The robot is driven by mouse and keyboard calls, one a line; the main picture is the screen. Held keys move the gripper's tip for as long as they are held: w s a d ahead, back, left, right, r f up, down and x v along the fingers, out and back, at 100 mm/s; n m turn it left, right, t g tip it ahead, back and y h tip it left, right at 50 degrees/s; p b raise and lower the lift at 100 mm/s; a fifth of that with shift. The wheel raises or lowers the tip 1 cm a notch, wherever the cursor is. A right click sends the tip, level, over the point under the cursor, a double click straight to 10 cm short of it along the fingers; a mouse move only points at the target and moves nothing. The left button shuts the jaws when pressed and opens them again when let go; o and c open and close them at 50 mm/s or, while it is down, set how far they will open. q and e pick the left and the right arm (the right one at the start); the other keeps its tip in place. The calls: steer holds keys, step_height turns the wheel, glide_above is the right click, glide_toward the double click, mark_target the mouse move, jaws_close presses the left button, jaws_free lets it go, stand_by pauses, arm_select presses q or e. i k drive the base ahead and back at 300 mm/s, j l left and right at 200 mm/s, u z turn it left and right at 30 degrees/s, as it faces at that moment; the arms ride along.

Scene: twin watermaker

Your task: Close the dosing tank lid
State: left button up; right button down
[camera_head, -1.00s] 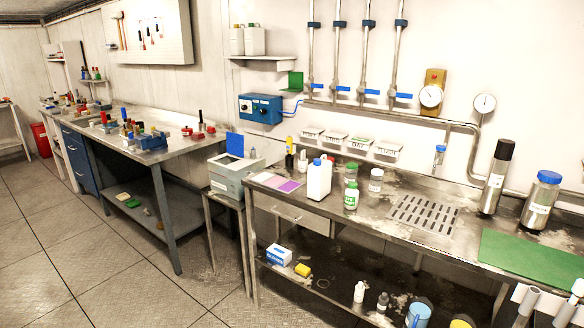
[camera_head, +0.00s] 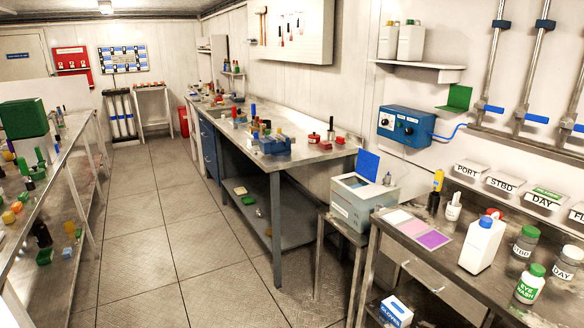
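I cannot read a label that says which thing is the dosing tank. A grey-white box (camera_head: 362,207) stands on a small stand between the two benches. Its blue lid (camera_head: 369,166) stands up, tilted open at the back. A blue wall box (camera_head: 405,127) with two round knobs hangs above and to the right of it. A green hinged-looking plate (camera_head: 459,97) stands tilted near the wall box, under the shelf. Neither of my grippers shows in this view.
A steel bench (camera_head: 415,255) at right carries a white jug (camera_head: 481,246), bottles and coloured pads. A long workbench (camera_head: 290,150) stands along the wall. Another loaded bench (camera_head: 60,185) stands at left. The tiled floor (camera_head: 165,225) between them is clear.

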mark_target(367, 163)
steer(key=i+u, duration=0.25)
steer(key=i, duration=1.1)
steer(key=i+z, duration=0.4)
steer(key=i, duration=0.15)
steer(key=i+j+z, duration=0.4)
steer(key=i, duration=0.15)
steer(key=i+l, duration=0.05)
steer(key=l, duration=0.05)
